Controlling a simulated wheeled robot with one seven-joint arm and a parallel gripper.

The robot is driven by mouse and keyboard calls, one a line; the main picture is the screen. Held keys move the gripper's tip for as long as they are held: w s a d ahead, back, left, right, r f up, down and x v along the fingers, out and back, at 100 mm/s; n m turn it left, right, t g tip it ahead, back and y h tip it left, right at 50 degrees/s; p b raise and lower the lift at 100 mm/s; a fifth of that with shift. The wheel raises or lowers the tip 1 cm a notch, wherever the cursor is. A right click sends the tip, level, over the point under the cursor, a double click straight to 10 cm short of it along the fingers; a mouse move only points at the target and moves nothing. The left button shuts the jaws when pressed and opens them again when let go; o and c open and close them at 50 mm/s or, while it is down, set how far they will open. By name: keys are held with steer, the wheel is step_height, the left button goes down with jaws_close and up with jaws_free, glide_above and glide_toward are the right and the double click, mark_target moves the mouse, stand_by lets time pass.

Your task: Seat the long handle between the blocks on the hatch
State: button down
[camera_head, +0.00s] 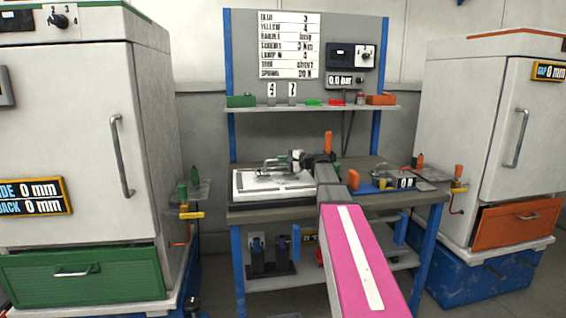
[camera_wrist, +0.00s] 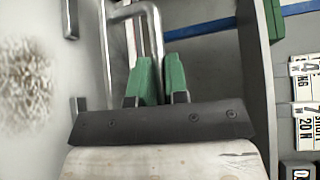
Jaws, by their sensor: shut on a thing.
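The hatch is a white panel (camera_head: 250,183) lying on the workbench in the head view. Its pale face (camera_wrist: 30,135) fills the left of the wrist view, with a worn brownish patch. Two dark blocks stand on it there, an upper block (camera_wrist: 70,18) and a lower block (camera_wrist: 76,106). My gripper (camera_wrist: 158,72), with green fingers, is shut on the bent silver handle (camera_wrist: 150,22). The handle's long bar (camera_wrist: 105,50) lies just right of the blocks in that view; I cannot tell whether it touches them. In the head view my gripper (camera_head: 296,160) is over the panel, small and partly hidden.
The workbench (camera_head: 240,215) has an orange block (camera_head: 353,180) and a blue tray with small items right of my arm. A shelf (camera_head: 310,108) with small parts runs behind. Tall cabinets stand left (camera_head: 65,130) and right (camera_head: 485,110).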

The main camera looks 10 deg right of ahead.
mark_target(283, 171)
steer(key=shift+f, duration=1.55)
steer(key=c, duration=1.1)
jaws_free()
steer(key=shift+o, duration=0.2)
steer(key=shift+s, duration=0.1)
steer(key=v, duration=1)
steer(key=shift+s+d, duration=0.15)
steer(key=shift+d, duration=0.15)
steer(key=shift+s, duration=0.1)
